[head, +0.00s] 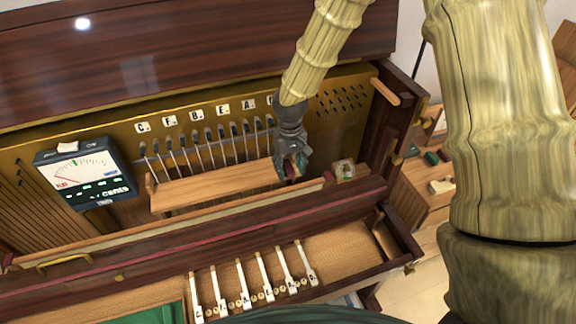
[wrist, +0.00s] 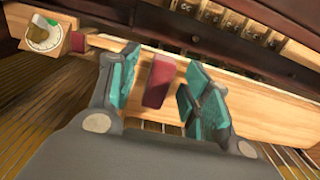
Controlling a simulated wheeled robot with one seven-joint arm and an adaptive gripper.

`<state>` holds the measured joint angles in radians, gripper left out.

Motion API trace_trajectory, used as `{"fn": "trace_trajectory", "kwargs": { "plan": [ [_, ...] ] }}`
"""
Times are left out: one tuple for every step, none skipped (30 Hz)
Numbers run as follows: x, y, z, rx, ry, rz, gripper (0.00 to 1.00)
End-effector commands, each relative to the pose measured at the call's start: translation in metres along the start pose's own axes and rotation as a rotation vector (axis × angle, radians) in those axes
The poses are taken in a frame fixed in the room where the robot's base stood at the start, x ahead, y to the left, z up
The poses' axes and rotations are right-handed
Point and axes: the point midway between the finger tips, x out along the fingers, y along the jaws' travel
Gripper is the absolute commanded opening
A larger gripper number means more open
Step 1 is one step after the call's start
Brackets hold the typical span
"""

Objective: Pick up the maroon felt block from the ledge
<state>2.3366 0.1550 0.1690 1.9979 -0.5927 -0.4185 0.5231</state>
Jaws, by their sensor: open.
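The maroon felt block (wrist: 157,82) sits on the pale wooden ledge (wrist: 255,110) in the wrist view. My gripper (wrist: 162,78) is open, with one teal-padded finger on each side of the block.
A small wooden box with a dial (head: 344,170) stands right of my gripper; in the wrist view (wrist: 42,35) a second maroon piece (wrist: 77,42) is beside it. A tuner (head: 85,173) hangs at left. Several keys (head: 243,283) lie below, and the piano's side wall (head: 397,125) rises at right.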

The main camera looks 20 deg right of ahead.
Motion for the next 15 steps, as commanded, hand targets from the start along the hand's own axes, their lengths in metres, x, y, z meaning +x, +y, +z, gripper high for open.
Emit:
{"fn": "trace_trajectory", "kwargs": {
  "plan": [
    [0.002, 0.0, 0.0001, -0.001, -0.001, 0.001, 0.48],
    [0.0034, 0.0, 0.0, 0.0, 0.0, 0.0, 0.48],
    [0.0049, -0.0001, -0.0001, 0.0, 0.0, 0.0, 0.48],
    [0.0058, -0.0002, -0.0001, 0.0, 0.0, 0.0, 0.48],
    [0.0065, -0.0003, -0.0002, 0.0, 0.001, 0.0, 0.48],
    [0.007, -0.0003, -0.0002, 0.0, 0.001, 0.0, 0.48],
    [0.0072, -0.0004, -0.0003, 0.0, 0.001, 0.0, 0.48],
    [0.0072, -0.0004, -0.0003, 0.0, 0.001, 0.0, 0.48],
    [0.0072, -0.0004, -0.0003, 0.0, 0.001, 0.0, 0.48],
    [0.0072, -0.0005, -0.0003, 0.0, 0.001, 0.0, 0.48],
    [0.0071, -0.0005, -0.0003, 0.0, 0.001, 0.0, 0.48],
    [0.0071, -0.0005, -0.0003, 0.0, 0.001, 0.0, 0.46],
    [0.0071, -0.0005, -0.0003, 0.0, 0.001, 0.0, 0.41],
    [0.007, -0.0005, -0.0003, 0.0, 0.001, 0.0, 0.35],
    [0.007, -0.0005, -0.0003, 0.0, 0.001, 0.0, 0.28]
  ]
}}
